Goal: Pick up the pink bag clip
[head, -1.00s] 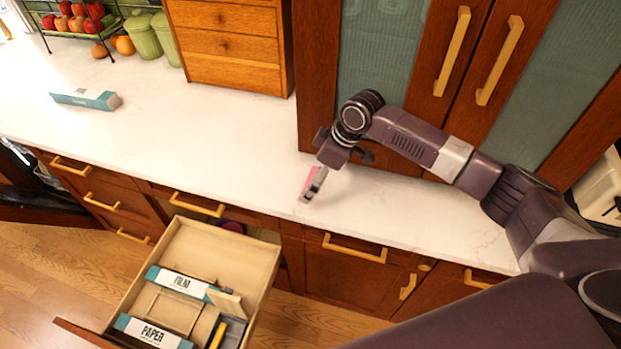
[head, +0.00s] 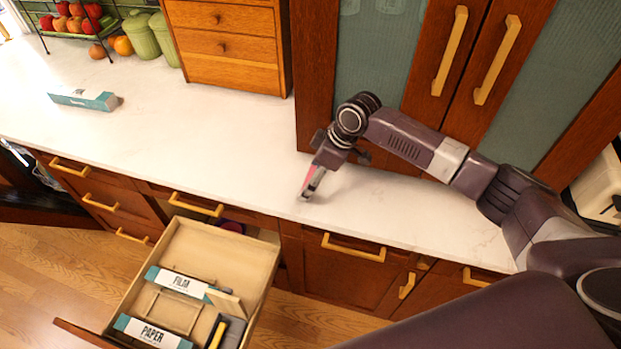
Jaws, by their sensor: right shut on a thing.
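The pink bag clip (head: 309,175) shows as a small pink patch at my right gripper (head: 308,191), just above the white countertop near its front edge. My right gripper points down and is shut on the clip. The fingers and their shadow hide most of the clip, and I cannot tell whether it still touches the counter. My left gripper is out of view.
An open drawer (head: 262,262) below the counter's front edge holds a film box (head: 180,282), a paper box (head: 150,333) and other items. A teal-and-white box (head: 84,99) lies on the counter at left. Wooden cabinets (head: 236,45) stand behind. The middle countertop (head: 215,135) is clear.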

